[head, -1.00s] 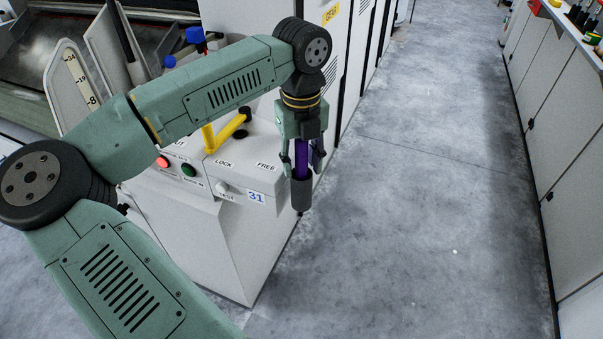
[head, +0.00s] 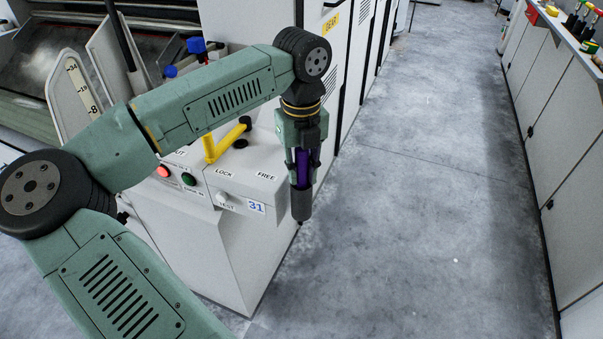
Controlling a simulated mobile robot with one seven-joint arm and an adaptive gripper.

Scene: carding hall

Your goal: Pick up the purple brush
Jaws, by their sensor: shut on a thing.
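The purple brush (head: 302,170) hangs upright between the fingers of my gripper (head: 303,178), with its dark grey lower end (head: 301,204) pointing down. My gripper is shut on its purple part. The brush is held in the air beside the right edge of the white control box, in front of the floor. The fingers hide part of the purple section.
The white control box (head: 218,245) carries a yellow lever (head: 222,142), a red button (head: 163,172) and a green button (head: 189,179). Grey floor (head: 430,200) is clear to the right. A white cabinet row (head: 560,130) with small items on top stands at the right edge.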

